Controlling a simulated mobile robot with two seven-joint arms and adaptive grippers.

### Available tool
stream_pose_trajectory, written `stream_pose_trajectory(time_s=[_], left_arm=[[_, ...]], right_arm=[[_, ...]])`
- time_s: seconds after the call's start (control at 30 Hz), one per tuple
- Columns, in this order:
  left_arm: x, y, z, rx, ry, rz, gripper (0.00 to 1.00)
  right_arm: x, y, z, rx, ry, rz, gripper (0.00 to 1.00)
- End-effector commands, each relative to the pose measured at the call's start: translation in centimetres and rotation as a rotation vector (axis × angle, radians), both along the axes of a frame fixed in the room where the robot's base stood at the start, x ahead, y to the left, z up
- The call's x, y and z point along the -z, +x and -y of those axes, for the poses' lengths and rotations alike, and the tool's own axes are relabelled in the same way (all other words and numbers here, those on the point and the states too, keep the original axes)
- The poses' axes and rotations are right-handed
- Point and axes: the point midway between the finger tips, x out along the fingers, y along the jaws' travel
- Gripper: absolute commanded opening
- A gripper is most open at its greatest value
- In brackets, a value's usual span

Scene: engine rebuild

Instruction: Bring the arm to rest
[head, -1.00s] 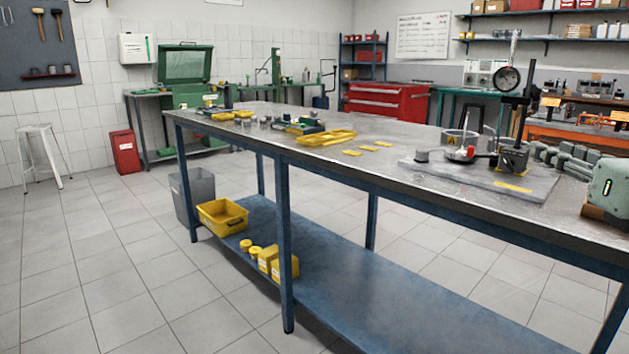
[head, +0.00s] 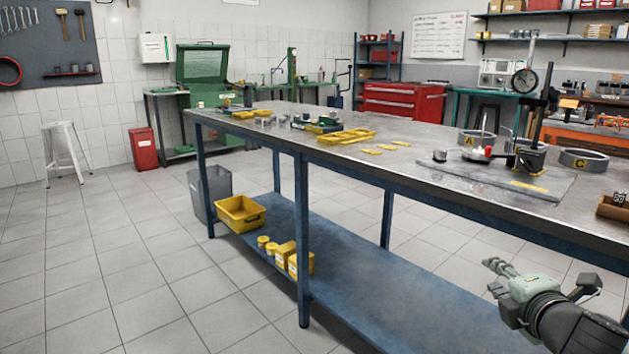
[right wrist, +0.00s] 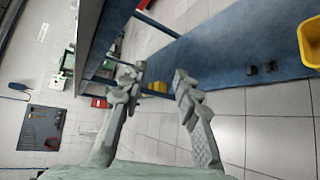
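My right gripper (head: 494,277) is low at the right of the head view, in front of the workbench (head: 395,177) and below the level of its top. In the right wrist view its two fingers (right wrist: 157,82) stand apart with nothing between them, so it is open and empty. The rest of my right arm runs out of the head view at the lower right corner. My left gripper is in neither current view.
The bench top bears a grey plate (head: 470,178) with a dial gauge (head: 525,80), a metal ring marked C (head: 584,160) and a yellow tray (head: 345,137). The lower shelf (head: 390,275) holds a yellow bin (head: 240,214). Open floor (head: 130,260) lies at the left.

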Motion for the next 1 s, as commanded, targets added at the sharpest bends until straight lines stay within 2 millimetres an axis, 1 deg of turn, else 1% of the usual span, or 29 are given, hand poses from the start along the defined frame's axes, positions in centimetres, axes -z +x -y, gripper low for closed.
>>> stream_pose_trajectory(time_s=[0.03, 0.07, 0.1, 0.17, 0.2, 0.27, 0.3, 0.37, 0.4, 0.5, 0.6, 0.7, 0.8, 1.0], left_arm=[[-0.1, 0.0, 0.0, 0.001, 0.0, 0.002, 0.4], [-0.1, 0.1, 0.0, 0.001, 0.0, 0.003, 0.4], [0.0, 0.1, -0.1, 0.002, 0.001, 0.005, 0.4], [0.1, 0.1, -0.1, 0.003, 0.001, 0.005, 0.4], [0.2, 0.0, -0.2, 0.003, 0.002, 0.002, 0.4], [0.4, -0.1, -0.2, 0.003, 0.002, -0.002, 0.4], [0.5, -0.1, -0.2, 0.003, 0.002, -0.004, 0.4], [0.5, -0.1, -0.2, 0.004, 0.003, -0.005, 0.4], [0.5, -0.1, -0.2, 0.004, 0.002, -0.005, 0.4], [0.5, 0.1, -0.2, 0.005, 0.001, -0.001, 0.4], [0.5, 0.3, -0.2, 0.005, 0.001, 0.002, 0.4], [0.6, 0.3, -0.2, 0.006, 0.0, 0.003, 0.4], [0.7, 0.3, -0.2, 0.005, 0.0, 0.001, 0.4], [0.8, 0.3, -0.2, 0.005, 0.0, 0.0, 0.4]], right_arm=[[4.4, -0.9, -0.4, 0.079, 0.158, -0.06, 0.32], [6.6, -1.6, -0.5, 0.132, 0.244, -0.091, 0.32], [9.5, -2.6, -0.6, 0.204, 0.349, -0.131, 0.32], [13.7, -4.5, -0.8, 0.318, 0.495, -0.189, 0.32], [16.4, -6.0, -0.9, 0.396, 0.581, -0.228, 0.32], [20.3, -8.5, -1.3, 0.516, 0.701, -0.283, 0.32], [22.8, -10.4, -1.7, 0.598, 0.774, -0.319, 0.32], [26.1, -13.3, -2.3, 0.723, 0.87, -0.369, 0.32], [28.1, -15.3, -2.7, 0.802, 0.926, -0.398, 0.32], [32.0, -19.8, -3.9, 0.981, 1.034, -0.456, 0.32], [34.6, -23.3, -4.9, 1.115, 1.099, -0.496, 0.32], [35.9, -25.4, -5.6, 1.193, 1.135, -0.516, 0.32], [36.4, -26.2, -5.8, 1.227, 1.147, -0.524, 0.32], [36.4, -26.2, -5.9, 1.229, 1.148, -0.525, 0.32]])
